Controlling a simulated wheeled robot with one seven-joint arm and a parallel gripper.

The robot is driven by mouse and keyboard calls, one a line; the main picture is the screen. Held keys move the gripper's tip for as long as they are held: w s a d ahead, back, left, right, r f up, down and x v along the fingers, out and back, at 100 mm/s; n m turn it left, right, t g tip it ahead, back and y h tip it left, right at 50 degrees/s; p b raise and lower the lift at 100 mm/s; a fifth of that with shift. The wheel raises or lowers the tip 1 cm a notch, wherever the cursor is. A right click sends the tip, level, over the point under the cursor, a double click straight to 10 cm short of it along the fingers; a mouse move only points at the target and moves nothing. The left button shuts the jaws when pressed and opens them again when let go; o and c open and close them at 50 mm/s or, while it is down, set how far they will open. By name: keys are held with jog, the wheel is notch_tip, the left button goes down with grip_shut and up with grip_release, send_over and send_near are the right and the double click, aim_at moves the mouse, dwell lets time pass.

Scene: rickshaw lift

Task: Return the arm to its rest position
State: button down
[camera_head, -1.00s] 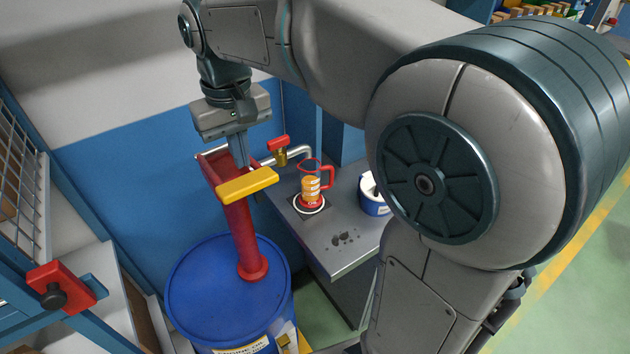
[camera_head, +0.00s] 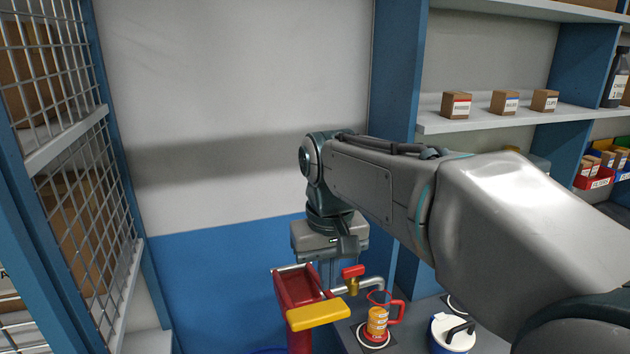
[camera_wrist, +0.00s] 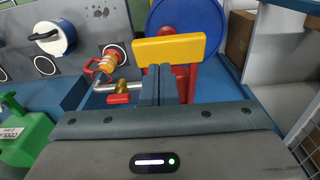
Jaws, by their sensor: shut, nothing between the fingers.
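My gripper (camera_head: 329,274) points down just behind and above the red pump (camera_head: 293,290) with its yellow handle (camera_head: 318,314). In the wrist view my two fingers (camera_wrist: 164,84) are together and empty, in front of the yellow handle (camera_wrist: 170,49). I cannot tell whether they touch the pump. My arm reaches out from the lower right of the head view, with its wrist hanging down at the end.
A tap with a red lever (camera_head: 353,271) and a jug with orange contents (camera_head: 377,319) are right of the pump. A white-and-blue tub (camera_head: 452,336) stands on the bench. The blue drum (camera_wrist: 187,22) is below. A mesh rack (camera_head: 75,190) is at left, shelves (camera_head: 500,118) at right.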

jog(key=s+d+f+m+t+b, duration=0.2)
jog(key=s+d+f+b, duration=0.3)
jog(key=s+d+f, duration=0.5)
notch_tip(320, 180, down, 4)
jog(key=shift+s+d+f+m+t, duration=0.1)
jog(key=shift+s+d+m+t, duration=0.1)
jog(key=shift+s+m+t, duration=0.4)
jog(key=shift+s, duration=0.2)
dwell(1.7)
